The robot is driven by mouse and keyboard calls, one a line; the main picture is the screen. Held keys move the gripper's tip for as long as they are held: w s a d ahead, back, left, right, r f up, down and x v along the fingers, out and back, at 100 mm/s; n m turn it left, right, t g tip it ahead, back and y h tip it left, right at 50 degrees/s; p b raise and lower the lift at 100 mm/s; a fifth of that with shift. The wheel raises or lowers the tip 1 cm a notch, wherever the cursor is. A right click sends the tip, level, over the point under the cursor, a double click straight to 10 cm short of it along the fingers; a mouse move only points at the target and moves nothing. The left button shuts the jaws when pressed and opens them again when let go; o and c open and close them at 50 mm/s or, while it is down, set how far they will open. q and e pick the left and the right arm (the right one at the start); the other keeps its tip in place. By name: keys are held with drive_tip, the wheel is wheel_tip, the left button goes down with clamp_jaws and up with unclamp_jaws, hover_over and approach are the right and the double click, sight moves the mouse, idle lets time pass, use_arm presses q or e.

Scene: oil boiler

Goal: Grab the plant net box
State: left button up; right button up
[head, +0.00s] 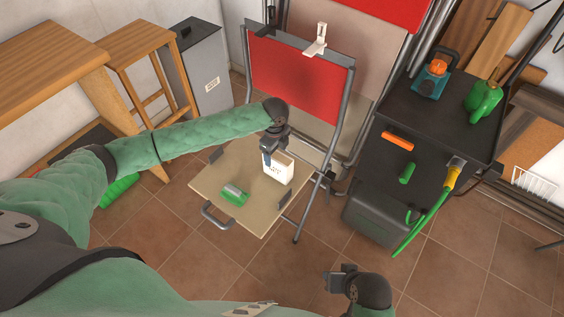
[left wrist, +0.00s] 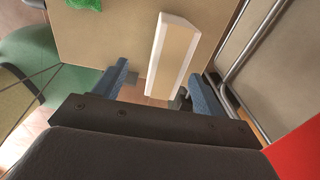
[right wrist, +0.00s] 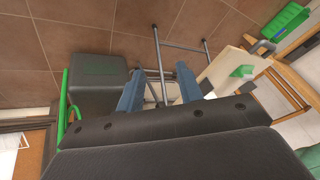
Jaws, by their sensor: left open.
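A white box (head: 278,169), likely the plant net box, stands on the beige seat (head: 220,174) of a folding chair. It also shows in the left wrist view (left wrist: 172,55), with its beige narrow face toward the camera. My left gripper (head: 268,157) is open just above and beside the box, and its blue fingers (left wrist: 160,88) lie on either side of the box's near end in the picture. I cannot tell if they touch it. My right gripper (right wrist: 160,82) is open and empty, low in front of the chair, away from the box.
A green and grey object (head: 234,196) lies on the seat, left of the box. The red chair back (head: 300,70) rises behind. A dark cart (head: 425,135) with tools stands right, beside a dark bin (head: 375,213). Wooden stools (head: 140,60) stand left.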

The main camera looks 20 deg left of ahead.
sight(278, 162)
use_arm(q)
drive_tip(key=shift+w+a+f, duration=0.1)
drive_tip(key=shift+w+f, duration=0.15)
drive_tip(key=shift+w, duration=0.15)
drive_tip(key=shift+w+f, duration=0.15)
drive_tip(key=shift+f, duration=0.65)
drive_tip(key=f, duration=0.5)
drive_tip(key=shift+d+p, duration=0.35)
drive_tip(key=shift+p, duration=0.05)
drive_tip(key=shift+f, duration=0.5)
drive_tip(key=c, duration=1.1)
use_arm(e)
drive_tip(key=shift+d+r, duration=0.25)
drive_tip(key=shift+r, duration=0.8)
